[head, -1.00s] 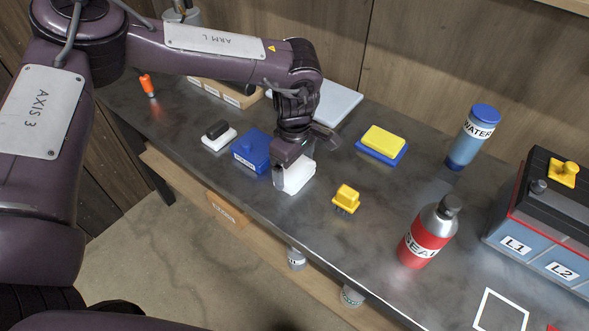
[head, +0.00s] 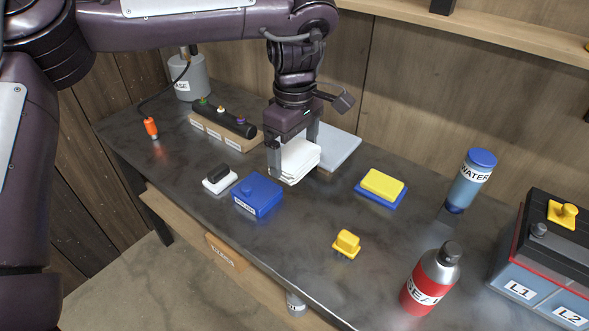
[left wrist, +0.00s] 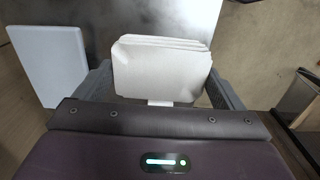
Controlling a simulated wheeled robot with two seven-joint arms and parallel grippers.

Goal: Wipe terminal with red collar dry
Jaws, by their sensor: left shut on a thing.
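My left gripper (head: 292,160) is shut on a folded white cloth (head: 301,160), which hangs between its fingers above the bench, right of the blue box. In the left wrist view the layered cloth (left wrist: 160,68) sits between the two fingers. The battery (head: 520,262), labelled L1 and L2, stands at the right edge, partly cut off. On its top are a yellow-capped terminal (head: 563,213) and a dark grey terminal post (head: 540,231). I cannot make out a red collar on either. My right gripper is not in view.
A red bottle (head: 431,280) and a blue WATER bottle (head: 468,182) stand left of the battery. A yellow sponge on blue (head: 382,184), a yellow plug-like piece (head: 346,245), a blue box (head: 258,196) and a white-based brush (head: 219,180) lie on the bench. A shelf (head: 480,32) runs above.

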